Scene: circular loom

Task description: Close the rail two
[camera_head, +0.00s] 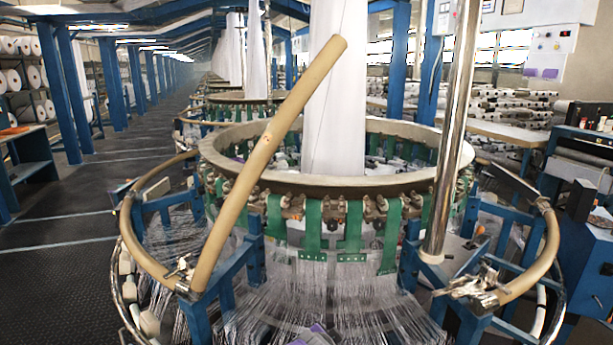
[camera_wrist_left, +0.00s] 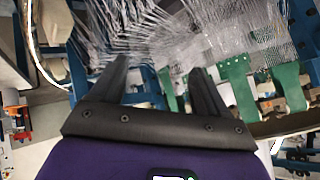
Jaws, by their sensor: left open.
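A tan curved rail (camera_head: 262,160) stands raised at the front of the circular loom (camera_head: 330,182). It slants up and right from a metal clamp joint (camera_head: 184,270) at the left front. Another tan rail (camera_head: 130,232) lies level around the left side. A third tan rail (camera_head: 540,258) lies level at the right, ending at a metal latch (camera_head: 478,288). No rail number is readable. My left gripper (camera_wrist_left: 158,68) shows in the left wrist view, open and empty, with blue frame and white threads beyond it. Neither gripper shows in the head view.
A shiny upright pole (camera_head: 452,130) stands at the right front of the loom. Blue frame posts (camera_head: 252,252) and white threads fill the front. A blue machine (camera_head: 585,250) stands at the right. The aisle floor (camera_head: 60,265) at the left is clear.

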